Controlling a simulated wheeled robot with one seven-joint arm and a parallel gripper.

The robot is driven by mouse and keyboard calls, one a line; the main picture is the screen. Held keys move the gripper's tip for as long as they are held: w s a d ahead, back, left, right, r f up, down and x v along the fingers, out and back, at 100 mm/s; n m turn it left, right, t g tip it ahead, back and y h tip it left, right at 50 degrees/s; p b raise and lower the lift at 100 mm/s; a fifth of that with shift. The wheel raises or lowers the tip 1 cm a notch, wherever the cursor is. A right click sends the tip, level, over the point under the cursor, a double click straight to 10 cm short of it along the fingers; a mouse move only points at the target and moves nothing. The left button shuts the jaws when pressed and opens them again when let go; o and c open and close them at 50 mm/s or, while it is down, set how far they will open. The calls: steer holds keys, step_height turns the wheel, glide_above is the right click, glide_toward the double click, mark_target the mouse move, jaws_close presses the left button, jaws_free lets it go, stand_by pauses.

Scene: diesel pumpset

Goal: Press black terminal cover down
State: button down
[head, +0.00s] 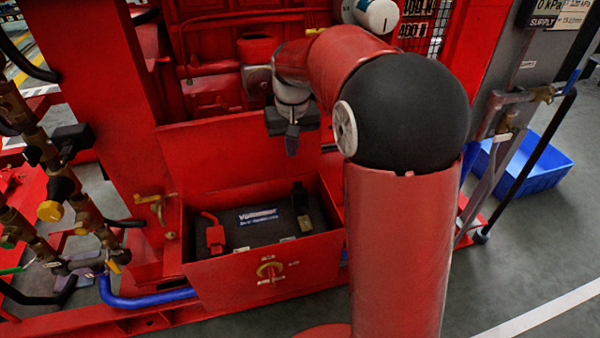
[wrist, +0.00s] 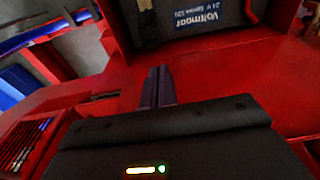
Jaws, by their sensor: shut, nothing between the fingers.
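The black terminal cover (head: 299,196) stands raised at the right end of the dark battery (head: 270,233), inside the open red box. A small pale terminal part shows just below it. My gripper (head: 292,148) hangs above the back of the box, pointing down, higher than the cover and apart from it. In the wrist view my gripper's fingers (wrist: 158,88) are together with nothing between them. The battery's label (wrist: 198,17) shows at the top of that view. The cover is not clear there; a dark part at the top edge left of the label may be it.
A red terminal cover (head: 215,236) is at the battery's left end. Brass valves and pipes (head: 60,190) stand at the left. A blue crate (head: 525,165) lies on the floor at the right.

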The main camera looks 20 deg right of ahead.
steer(key=shift+w+d+f, duration=0.25)
steer(key=shift+w+f, duration=0.65)
steer(key=shift+w, duration=0.1)
steer(key=shift+f, duration=0.1)
steer(key=f, duration=0.3)
steer(key=f+b, duration=0.1)
steer(key=f, duration=0.5)
steer(key=shift+w+f, duration=0.35)
steer(key=shift+f, duration=0.05)
steer(key=shift+s+b, duration=0.1)
steer(key=shift+b, duration=0.45)
